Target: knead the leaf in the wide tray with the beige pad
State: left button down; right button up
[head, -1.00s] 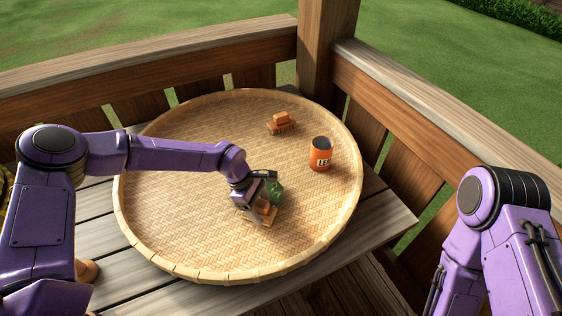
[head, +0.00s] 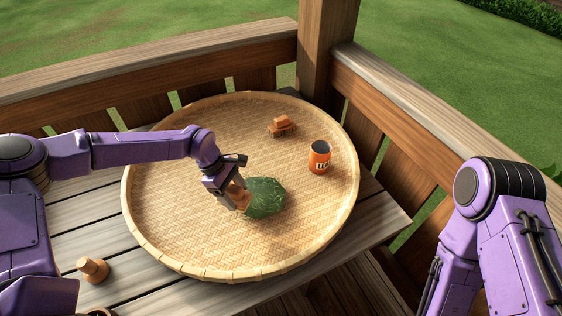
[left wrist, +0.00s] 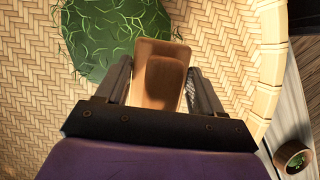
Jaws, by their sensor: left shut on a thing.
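The wide tray (head: 190,232) is a round, woven shallow basket on the table. The leaf (head: 266,198) is a dark green, flat heap of strands in the middle of the tray; it also shows in the left wrist view (left wrist: 113,40). My left gripper (head: 233,192) is shut on the beige pad (head: 241,197), a tan block that shows between the fingers in the left wrist view (left wrist: 158,72). The pad is at the leaf's left edge in the head view; I cannot tell whether it presses on the leaf. My right gripper is out of view.
A wooden peg-like piece (head: 92,269) is on the table at left front. Wooden railings (head: 150,90) border the table behind.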

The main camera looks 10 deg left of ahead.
aim_at(233, 188)
pick_arm(q)
jog(key=shift+r, duration=0.6)
notch_tip(233, 188, up, 2)
jog(key=shift+r+p, duration=0.1)
jog(key=shift+p, duration=0.75)
